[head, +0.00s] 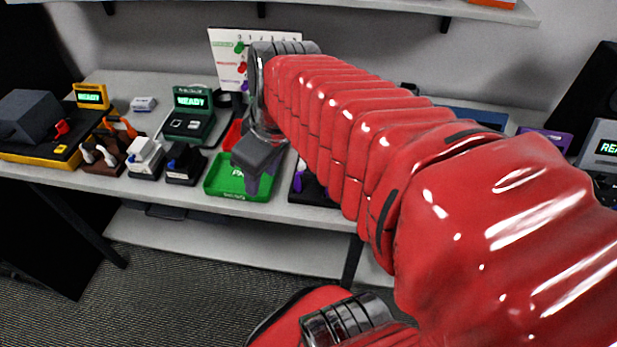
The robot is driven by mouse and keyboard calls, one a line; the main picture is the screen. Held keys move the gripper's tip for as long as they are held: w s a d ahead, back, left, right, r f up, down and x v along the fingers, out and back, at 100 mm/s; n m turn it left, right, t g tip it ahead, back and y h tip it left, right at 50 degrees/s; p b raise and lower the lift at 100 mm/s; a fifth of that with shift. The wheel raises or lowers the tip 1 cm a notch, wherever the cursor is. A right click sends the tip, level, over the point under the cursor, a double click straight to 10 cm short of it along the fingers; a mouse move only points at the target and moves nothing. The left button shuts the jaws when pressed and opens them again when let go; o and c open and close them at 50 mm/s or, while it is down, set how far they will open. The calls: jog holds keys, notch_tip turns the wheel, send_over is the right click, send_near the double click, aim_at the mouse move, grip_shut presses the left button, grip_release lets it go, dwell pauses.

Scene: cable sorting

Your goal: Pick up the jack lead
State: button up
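My gripper (260,180) hangs pointing down over the green tray (210,187) on the bench. Its fingers are dark and small in the head view, and I cannot tell whether they are apart or closed. I cannot see anything held between them. I cannot make out the jack lead for certain. The red arm and the gripper hide part of the green tray and much of the bench to the right.
A red tray (232,135) lies behind the green one, and a dark tray (310,194) with a purple item stands to its right. Several small connector blocks, a green READY device (189,117) and a yellow-black machine (42,148) crowd the left. A chart (226,62) stands behind.

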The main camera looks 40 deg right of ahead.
aim_at(312, 172)
jog(key=d+f+n, duration=0.1)
jog(key=d, duration=0.4)
jog(key=s+d+f+n+y, duration=0.1)
jog(key=d+n, duration=0.1)
jog(key=d, duration=0.4)
jog(key=d+n+y, duration=0.1)
jog(key=d, duration=0.4)
jog(key=shift+s+d+f+n, duration=0.15)
jog(key=shift+d+f+n, duration=0.15)
jog(key=shift+d+f, duration=0.1)
jog(key=x, duration=0.8)
jog(key=shift+a+f, duration=0.15)
jog(key=shift+a, duration=0.1)
jog(key=shift+f, duration=0.15)
jog(key=shift+x, duration=2.65)
jog(key=shift+d, duration=0.1)
